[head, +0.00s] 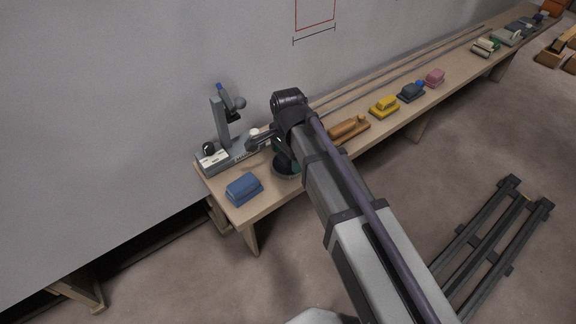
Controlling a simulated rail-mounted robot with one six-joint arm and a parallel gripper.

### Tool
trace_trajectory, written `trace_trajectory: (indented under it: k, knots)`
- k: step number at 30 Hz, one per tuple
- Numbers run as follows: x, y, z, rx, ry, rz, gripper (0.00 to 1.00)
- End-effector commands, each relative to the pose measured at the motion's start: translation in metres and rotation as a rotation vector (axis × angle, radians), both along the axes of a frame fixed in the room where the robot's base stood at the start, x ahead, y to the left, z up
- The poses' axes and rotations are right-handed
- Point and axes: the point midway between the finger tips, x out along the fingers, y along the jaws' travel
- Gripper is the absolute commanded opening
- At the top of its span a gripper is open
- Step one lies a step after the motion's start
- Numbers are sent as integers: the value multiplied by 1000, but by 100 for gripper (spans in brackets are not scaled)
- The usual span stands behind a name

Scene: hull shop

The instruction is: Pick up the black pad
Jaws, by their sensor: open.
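My arm reaches from the lower right up over the near end of the bench, and my gripper (262,138) is at its end by the grey stand. The gripper is small here and partly hidden by my wrist; its jaws are open. A dark round thing (285,166) sits on the bench just below my wrist, partly covered by my arm. A dark grey-blue block (411,93) lies farther along the bench, between a yellow and a pink one. I cannot tell for sure which dark thing is the black pad.
The long wooden bench (228,193) runs along the wall. A blue block (244,188), a grey stand (222,125), an orange-brown block (349,128), a yellow block (384,106) and a pink block (435,77) stand on it. A dark rack (490,245) is on the floor at right.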

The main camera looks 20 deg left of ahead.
Motion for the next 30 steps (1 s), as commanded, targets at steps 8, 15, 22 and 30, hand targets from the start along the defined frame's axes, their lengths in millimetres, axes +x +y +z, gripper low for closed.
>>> trace_trajectory:
  k: [8,15,22,30]
  knots:
    - [0,0,3,0,0,0,69]
    - [0,0,3,0,0,0,46]
    - [0,0,3,0,0,0,31]
    - [0,0,17,0,0,0,31]
